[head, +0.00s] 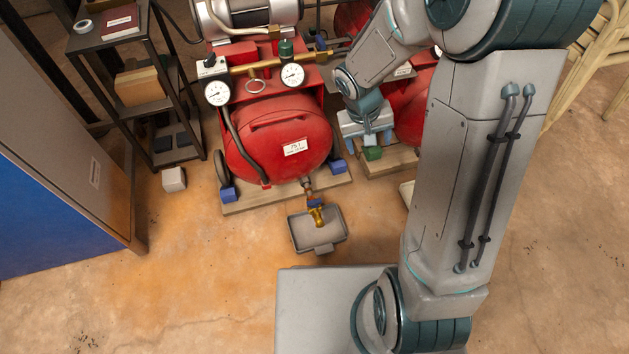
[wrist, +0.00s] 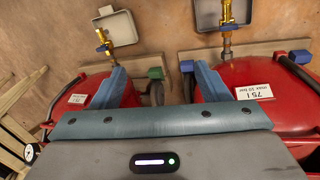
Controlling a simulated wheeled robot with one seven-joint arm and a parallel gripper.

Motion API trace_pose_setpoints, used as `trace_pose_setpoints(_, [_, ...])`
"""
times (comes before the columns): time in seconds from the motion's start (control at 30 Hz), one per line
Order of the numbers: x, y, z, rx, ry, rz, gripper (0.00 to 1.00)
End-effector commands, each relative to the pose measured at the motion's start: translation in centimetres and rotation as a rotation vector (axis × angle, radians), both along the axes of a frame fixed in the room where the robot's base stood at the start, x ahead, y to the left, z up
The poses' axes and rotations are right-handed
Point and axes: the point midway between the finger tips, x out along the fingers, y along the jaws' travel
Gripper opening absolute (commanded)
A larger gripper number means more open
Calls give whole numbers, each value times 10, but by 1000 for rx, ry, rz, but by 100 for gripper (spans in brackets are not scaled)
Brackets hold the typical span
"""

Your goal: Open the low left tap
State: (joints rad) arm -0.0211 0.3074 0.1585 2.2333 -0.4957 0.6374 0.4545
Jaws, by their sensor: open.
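The low left tap (head: 316,213) is a small brass tap on a pipe below the front of the left red tank (head: 277,140), above a grey tray (head: 331,241). It also shows at the top right of the wrist view (wrist: 227,14), partly cut off by the frame edge. Whether its handle is turned open or closed is too small to tell. My gripper (head: 369,142) points down between the two tanks, above and to the right of the tap, and apart from it. In the wrist view its blue fingers (wrist: 158,70) are spread, with nothing between them.
A second brass tap (wrist: 103,40) over another tray (wrist: 122,28) belongs to the right tank (head: 408,110). Blue and green wheel chocks (head: 373,153) sit on the wooden bases. A dark shelf (head: 150,70) and a cabinet (head: 75,150) stand left. Floor before the left tray is clear.

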Motion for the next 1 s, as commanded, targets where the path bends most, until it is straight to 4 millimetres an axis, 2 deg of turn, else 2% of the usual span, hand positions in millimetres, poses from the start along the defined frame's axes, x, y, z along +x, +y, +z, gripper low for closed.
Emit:
trace_pose_setpoints(0.1, [21, 16, -29, 5, 14, 39, 69])
trace_pose_setpoints(0.3, [44, 49, -88, 49, 29, 98, 69])
trace_pose_setpoints(0.43, [48, 74, -129, 99, 45, 127, 69])
trace_pose_setpoints(0.6, [43, 104, -175, 168, 68, 149, 69])
trace_pose_setpoints(0.8, [36, 124, -203, 219, 83, 155, 69])
trace_pose_setpoints(1.0, [35, 127, -222, 226, 86, 156, 69])
